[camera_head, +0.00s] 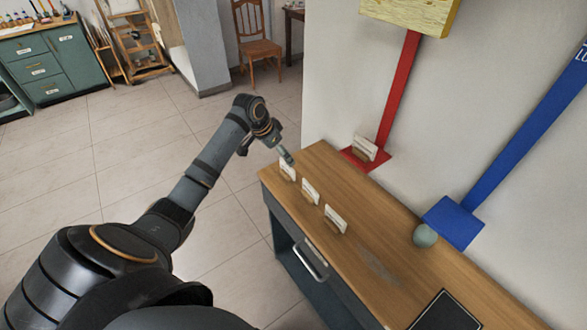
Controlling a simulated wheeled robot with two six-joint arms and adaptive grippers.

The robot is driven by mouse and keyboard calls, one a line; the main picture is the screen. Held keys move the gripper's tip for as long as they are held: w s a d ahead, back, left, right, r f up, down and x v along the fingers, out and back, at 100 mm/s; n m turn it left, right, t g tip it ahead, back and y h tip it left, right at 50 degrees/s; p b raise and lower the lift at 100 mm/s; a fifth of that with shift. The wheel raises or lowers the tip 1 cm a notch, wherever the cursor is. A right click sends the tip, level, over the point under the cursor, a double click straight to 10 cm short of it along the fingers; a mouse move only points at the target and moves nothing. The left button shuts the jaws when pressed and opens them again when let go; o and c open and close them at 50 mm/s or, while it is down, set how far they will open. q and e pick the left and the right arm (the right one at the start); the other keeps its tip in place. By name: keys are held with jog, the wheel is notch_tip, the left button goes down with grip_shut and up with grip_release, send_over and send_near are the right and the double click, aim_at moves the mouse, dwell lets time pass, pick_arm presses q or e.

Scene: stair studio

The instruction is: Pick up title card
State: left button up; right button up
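Three small cream title cards stand in a row along the near-left edge of the wooden counter: one at the far end (287,172), a middle one (310,191) and a nearer one (335,219). A similar card (364,148) stands on the red patch by the wall. My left gripper (289,160) is at the far-end card, just over its top edge and partly covering it. The fingers are too small to tell whether they are open, shut or touching the card. My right gripper is out of view.
A red strip (398,90) and a blue strip (530,130) run up the wall. Open tiled floor (90,145) lies left.

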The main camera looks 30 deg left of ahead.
aim_at(287, 170)
pick_arm(q)
jog(key=x, duration=0.4)
jog(key=shift+a+f+p, duration=0.1)
jog(key=shift+p, duration=0.2)
jog(key=x, duration=0.4)
jog(key=shift+w+a+f, duration=0.1)
jog(key=shift+f, duration=0.1)
jog(key=shift+r, duration=0.1)
jog(key=c, duration=0.9)
jog(key=shift+r, duration=0.1)
